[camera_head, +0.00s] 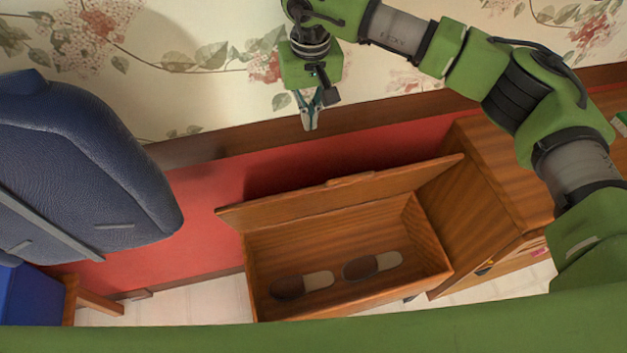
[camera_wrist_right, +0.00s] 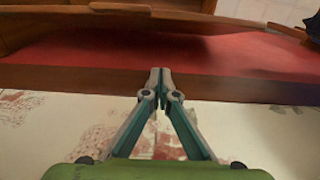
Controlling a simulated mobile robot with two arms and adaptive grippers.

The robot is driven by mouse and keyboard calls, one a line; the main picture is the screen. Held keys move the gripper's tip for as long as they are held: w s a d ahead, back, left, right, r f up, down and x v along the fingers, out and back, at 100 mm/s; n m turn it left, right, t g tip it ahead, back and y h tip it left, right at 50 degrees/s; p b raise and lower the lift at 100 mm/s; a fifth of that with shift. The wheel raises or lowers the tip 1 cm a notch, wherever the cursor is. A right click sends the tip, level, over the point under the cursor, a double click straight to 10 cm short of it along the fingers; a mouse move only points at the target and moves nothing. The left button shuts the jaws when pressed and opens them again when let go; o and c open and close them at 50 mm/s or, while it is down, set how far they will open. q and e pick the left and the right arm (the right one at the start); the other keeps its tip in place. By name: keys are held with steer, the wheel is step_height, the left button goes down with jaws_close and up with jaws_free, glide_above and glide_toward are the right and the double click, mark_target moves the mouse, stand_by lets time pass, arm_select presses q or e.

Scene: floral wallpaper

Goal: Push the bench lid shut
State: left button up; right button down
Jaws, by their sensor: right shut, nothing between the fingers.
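The wooden bench (camera_head: 360,303) stands open below the red wall band in the head view. Its lid (camera_head: 340,194) is raised and tilted back toward the wall. A pair of slippers lies inside, a left one (camera_head: 302,285) and a right one (camera_head: 371,265). My right gripper (camera_head: 310,124) is shut and empty, above and behind the lid near the wall, apart from it. In the right wrist view the closed fingertips (camera_wrist_right: 160,74) point toward the lid (camera_wrist_right: 170,19), which runs across the top. My left gripper is not in view.
A wooden cabinet (camera_head: 492,180) stands close to the bench's right side. A dark blue padded seat (camera_head: 80,170) fills the left. The wallpapered wall (camera_head: 200,90) with its brown rail (camera_head: 190,151) is behind. Pale floor (camera_head: 200,303) shows left of the bench.

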steer(key=s+f, duration=0.1)
steer(key=f, duration=0.4)
steer(key=s+f, duration=0.1)
steer(key=f, duration=0.5)
steer(key=s+f+b, duration=0.1)
steer(key=f, duration=0.4)
steer(key=shift+d+f, duration=0.3)
steer(key=shift+f, duration=0.1)
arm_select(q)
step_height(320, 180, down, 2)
